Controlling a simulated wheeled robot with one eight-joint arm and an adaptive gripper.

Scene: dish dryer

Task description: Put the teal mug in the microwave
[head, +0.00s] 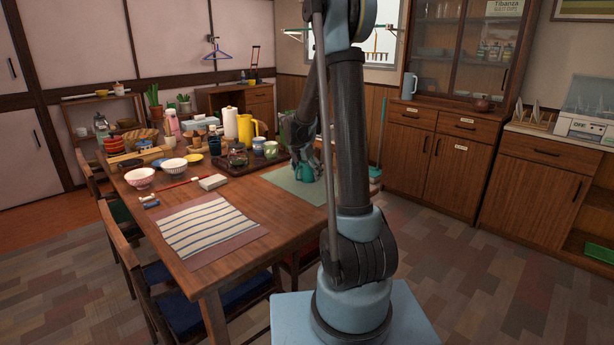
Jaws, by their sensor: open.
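The teal mug (304,174) stands on the green placemat (287,180) at the far right part of the wooden table. My gripper (304,163) is low over the mug, open, with its fingers close to it. The gripper and arm hide part of the mug, and I cannot tell whether the fingers touch it. I cannot make out a microwave in this view. A white appliance with a clear lid (588,125), which looks like a dish dryer, sits on the right counter.
A tray (237,171) holds jars and cups left of the mug. A striped mat (207,231) lies nearer. Floor (440,265) at right is clear.

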